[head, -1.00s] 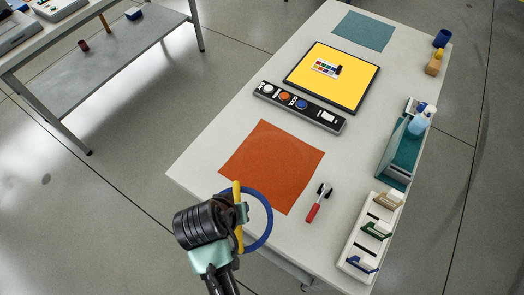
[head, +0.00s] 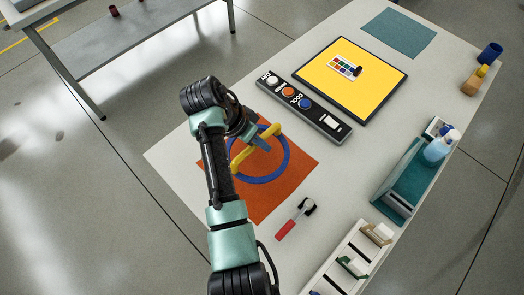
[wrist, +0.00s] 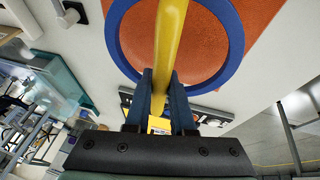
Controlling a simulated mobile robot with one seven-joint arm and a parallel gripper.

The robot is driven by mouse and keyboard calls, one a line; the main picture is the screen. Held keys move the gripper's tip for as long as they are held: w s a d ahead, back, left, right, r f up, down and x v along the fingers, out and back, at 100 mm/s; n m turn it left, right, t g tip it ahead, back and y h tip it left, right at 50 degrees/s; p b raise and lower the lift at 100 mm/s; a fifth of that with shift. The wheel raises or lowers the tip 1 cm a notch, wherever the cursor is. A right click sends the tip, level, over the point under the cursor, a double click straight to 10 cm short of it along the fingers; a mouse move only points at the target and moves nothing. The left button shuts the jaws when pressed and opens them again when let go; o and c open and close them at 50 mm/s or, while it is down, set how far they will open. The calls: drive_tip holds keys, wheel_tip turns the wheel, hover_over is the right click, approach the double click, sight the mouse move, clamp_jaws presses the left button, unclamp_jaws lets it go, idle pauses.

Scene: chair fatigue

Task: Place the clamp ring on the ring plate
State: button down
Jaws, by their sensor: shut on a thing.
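The clamp ring (head: 287,163) is a blue hoop with a yellow bar (head: 243,158) across it. In the head view it appears over the orange square ring plate (head: 302,165), roughly at its middle. My gripper (head: 255,141) reaches in from the upper left and is shut on the yellow bar. The wrist view shows the blue fingers of my gripper (wrist: 162,95) on either side of the bar (wrist: 168,35). There the blue hoop (wrist: 232,45) frames orange surface and overlaps its edge. Whether the ring touches the plate or hovers above it I cannot tell. My arm hides the plate's left part.
A red marker (head: 290,222) lies just beyond the plate's lower right. A dark button panel (head: 305,104) and a yellow board (head: 375,80) lie behind. A teal bin (head: 400,185) and a white rack (head: 335,270) line the right edge.

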hover_over(265, 160)
drive_tip(key=a, duration=0.1)
drive_tip(key=shift+a+f, duration=0.15)
drive_tip(key=shift+f, duration=2.4)
drive_tip(key=shift+f, duration=0.1)
drive_tip(key=shift+s+f+b, duration=0.3)
drive_tip(key=shift+f+b, duration=0.1)
drive_tip(key=shift+f, duration=0.25)
drive_tip(key=c, duration=0.8)
unclamp_jaws()
drive_tip(key=shift+f, duration=0.1)
drive_tip(key=shift+o, duration=0.2)
drive_tip(key=shift+w+r, duration=0.1)
drive_tip(key=shift+r, duration=0.1)
drive_tip(key=shift+r+p, duration=0.3)
drive_tip(key=v, duration=1.2)
drive_tip(key=shift+r, duration=0.4)
